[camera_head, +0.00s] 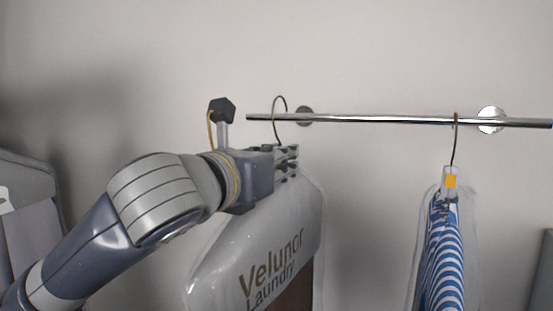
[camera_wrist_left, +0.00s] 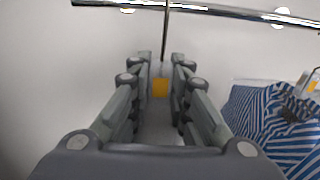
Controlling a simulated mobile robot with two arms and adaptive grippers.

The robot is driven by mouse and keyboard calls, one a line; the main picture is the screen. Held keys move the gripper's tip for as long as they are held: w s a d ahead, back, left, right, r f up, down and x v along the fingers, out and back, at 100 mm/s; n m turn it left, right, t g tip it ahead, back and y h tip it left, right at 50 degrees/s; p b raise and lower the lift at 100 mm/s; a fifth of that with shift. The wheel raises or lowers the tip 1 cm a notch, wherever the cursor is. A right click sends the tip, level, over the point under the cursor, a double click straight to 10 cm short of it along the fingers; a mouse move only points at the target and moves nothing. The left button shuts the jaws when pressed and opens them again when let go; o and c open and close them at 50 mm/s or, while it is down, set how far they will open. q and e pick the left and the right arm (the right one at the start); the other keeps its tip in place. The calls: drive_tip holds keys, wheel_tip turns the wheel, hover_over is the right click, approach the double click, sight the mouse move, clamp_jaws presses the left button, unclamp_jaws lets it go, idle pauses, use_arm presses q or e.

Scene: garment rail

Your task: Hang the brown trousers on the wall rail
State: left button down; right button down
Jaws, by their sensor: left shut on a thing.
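The brown trousers (camera_head: 296,292) show as a dark brown strip at the bottom of a clear garment cover printed "Velunor Laundry" (camera_head: 270,268). My left gripper (camera_head: 290,160) is shut on the top of this covered hanger, just below its hook. The wire hook (camera_head: 281,104) rises from the jaws and overlaps the left part of the chrome wall rail (camera_head: 385,119). In the left wrist view the hook stem (camera_wrist_left: 165,35) stands up between the fingers and crosses the rail (camera_wrist_left: 215,12). An orange tag (camera_wrist_left: 160,87) sits between the fingers. I cannot tell whether the hook bears on the rail. My right gripper is out of view.
A blue-and-white striped garment (camera_head: 443,262) in a clear cover hangs from the rail on the right, with an orange tag (camera_head: 450,181). The rail between the two hooks is free. A grey upholstered piece (camera_head: 28,185) stands at the left edge.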

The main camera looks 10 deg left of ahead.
use_arm(q)
drive_tip(key=shift+w+d+r+p, duration=0.25)
drive_tip(key=shift+w+p, duration=0.15)
drive_tip(key=shift+w, duration=0.15)
drive_tip(key=shift+w+d+r+p, duration=0.15)
drive_tip(key=shift+w+r+p, duration=0.1)
drive_tip(key=shift+w+p, duration=0.25)
drive_tip(key=shift+w, duration=0.1)
drive_tip(key=shift+w, duration=0.1)
drive_tip(key=shift+p+x, duration=1.15)
drive_tip(key=shift+x, duration=1.2)
drive_tip(key=shift+f+b, duration=0.75)
drive_tip(key=shift+f, duration=0.6)
drive_tip(key=c, duration=1.4)
unclamp_jaws()
drive_tip(key=shift+c, duration=0.2)
